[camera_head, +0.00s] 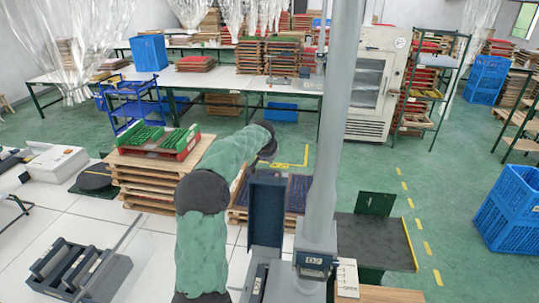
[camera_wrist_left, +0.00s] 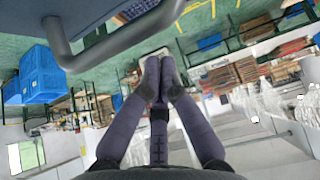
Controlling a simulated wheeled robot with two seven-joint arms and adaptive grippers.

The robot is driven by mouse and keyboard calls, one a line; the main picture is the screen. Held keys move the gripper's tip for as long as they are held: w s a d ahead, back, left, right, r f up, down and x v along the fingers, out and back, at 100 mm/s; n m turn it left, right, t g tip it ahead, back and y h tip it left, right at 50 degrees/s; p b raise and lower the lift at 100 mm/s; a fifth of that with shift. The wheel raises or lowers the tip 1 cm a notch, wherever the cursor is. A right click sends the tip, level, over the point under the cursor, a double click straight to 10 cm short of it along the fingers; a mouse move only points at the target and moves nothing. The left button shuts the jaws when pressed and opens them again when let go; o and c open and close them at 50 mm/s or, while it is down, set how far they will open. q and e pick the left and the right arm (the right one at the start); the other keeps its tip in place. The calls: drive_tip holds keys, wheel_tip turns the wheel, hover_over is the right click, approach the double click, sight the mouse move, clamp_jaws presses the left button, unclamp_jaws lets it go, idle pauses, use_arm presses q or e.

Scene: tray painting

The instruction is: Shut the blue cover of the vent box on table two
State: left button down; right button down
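The blue cover (camera_head: 266,212) of the vent box stands upright in the head view, left of a thick grey post. The box body (camera_head: 258,282) is below it at the bottom edge, partly cut off. My left arm rises in front and bends over towards the far side of the cover, where its gripper is hidden. In the left wrist view my left gripper (camera_wrist_left: 160,68) has its fingers together, with nothing visible between them. A blue-grey panel (camera_wrist_left: 85,14) with a bent grey handle (camera_wrist_left: 108,50) is close by at the upper left, apart from the fingertips. My right gripper is not in view.
The grey post (camera_head: 325,150) rises just right of the cover. A dark panel (camera_head: 372,243) lies to its right. Stacked wooden trays (camera_head: 150,178) and a grey slotted unit (camera_head: 75,272) are to the left. Blue crates (camera_head: 510,212) stand at the right on open green floor.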

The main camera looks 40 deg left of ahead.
sight(269, 177)
use_arm(q)
drive_tip(key=shift+s+d, duration=0.5)
drive_tip(key=shift+s, duration=0.2)
drive_tip(key=shift+s+d, duration=0.45)
drive_tip(key=shift+s, duration=0.2)
